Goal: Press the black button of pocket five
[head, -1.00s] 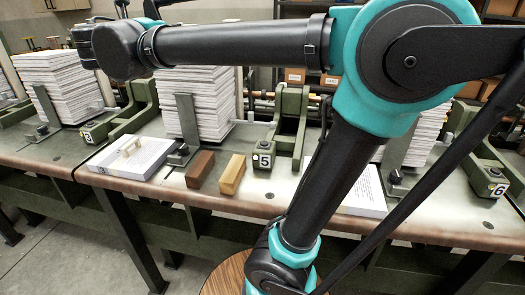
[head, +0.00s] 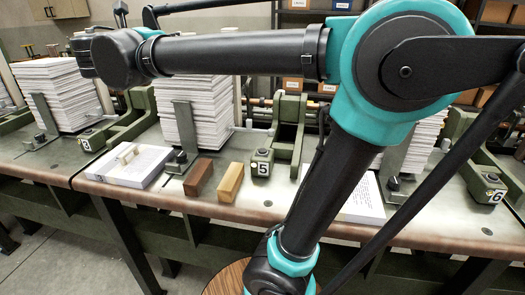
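Pocket five is a green machine bay (head: 288,130) in the middle of the bench. At its front is a small dark block with a white "5" label (head: 263,168). A black button (head: 263,152) sits on top of this block and is uncovered. My arm crosses the head view, with its upper link running left above the bench and its lower link standing right of pocket five. A dark arm joint is at the upper left. My gripper's fingers cannot be made out, and no part of my arm touches the button.
A brown block (head: 199,178) and a tan block (head: 231,182) lie left of the button. Paper stacks (head: 202,110) stand behind. A printed stack with a pale handle-like piece (head: 130,165) lies further left. Pocket six (head: 490,184) is at the right.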

